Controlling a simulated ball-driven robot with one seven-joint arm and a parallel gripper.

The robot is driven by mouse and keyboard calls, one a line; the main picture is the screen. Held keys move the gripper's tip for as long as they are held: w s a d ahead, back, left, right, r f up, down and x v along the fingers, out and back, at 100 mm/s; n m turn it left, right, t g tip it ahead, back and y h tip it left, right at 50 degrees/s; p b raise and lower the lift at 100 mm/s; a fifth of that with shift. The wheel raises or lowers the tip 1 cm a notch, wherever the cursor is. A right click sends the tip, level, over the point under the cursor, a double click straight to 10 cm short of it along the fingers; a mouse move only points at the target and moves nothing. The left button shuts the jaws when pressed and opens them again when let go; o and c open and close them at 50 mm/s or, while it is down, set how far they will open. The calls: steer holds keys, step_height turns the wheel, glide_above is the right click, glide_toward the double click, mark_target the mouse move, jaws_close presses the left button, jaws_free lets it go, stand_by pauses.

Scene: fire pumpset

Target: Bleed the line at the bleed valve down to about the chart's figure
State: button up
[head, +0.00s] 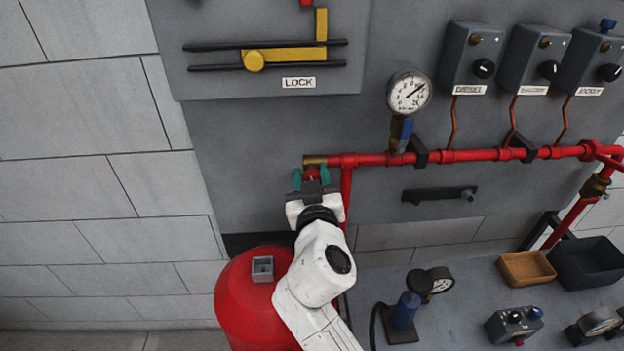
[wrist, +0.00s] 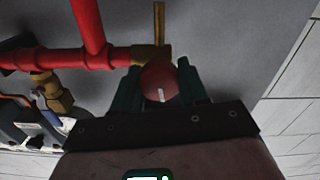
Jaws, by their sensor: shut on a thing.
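The bleed valve is at the left end of the red pipe, with a brass end piece (head: 315,160) and a red round knob (wrist: 159,82) bearing a pale mark. My gripper (head: 311,178) is at this knob from below, its green fingers on either side, shut on it. In the wrist view my gripper (wrist: 160,92) shows the knob between the fingers, under the brass body (wrist: 150,54). A round pressure gauge (head: 409,93) stands above the red pipe (head: 470,155); its needle points to the upper right, its figures too small to read. I see no chart.
Three grey switch boxes, labelled DIESEL (head: 471,55), another (head: 533,60) and JOCKEY (head: 592,62), hang at upper right. A LOCK panel (head: 270,85) is at upper left. The bench (head: 450,320) holds a blue gauge device (head: 405,310) and trays (head: 527,268).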

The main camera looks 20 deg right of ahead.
steer(key=n, duration=0.3)
steer(key=shift+a+n, duration=0.1)
steer(key=shift+n, duration=0.3)
steer(key=shift+r, duration=0.1)
steer(key=o, duration=1)
steer(key=b+v, duration=0.2)
steer(key=v, duration=0.8)
steer(key=shift+s+a+b, duration=0.1)
steer(key=shift+s+b, duration=0.25)
steer(key=shift+s, duration=0.05)
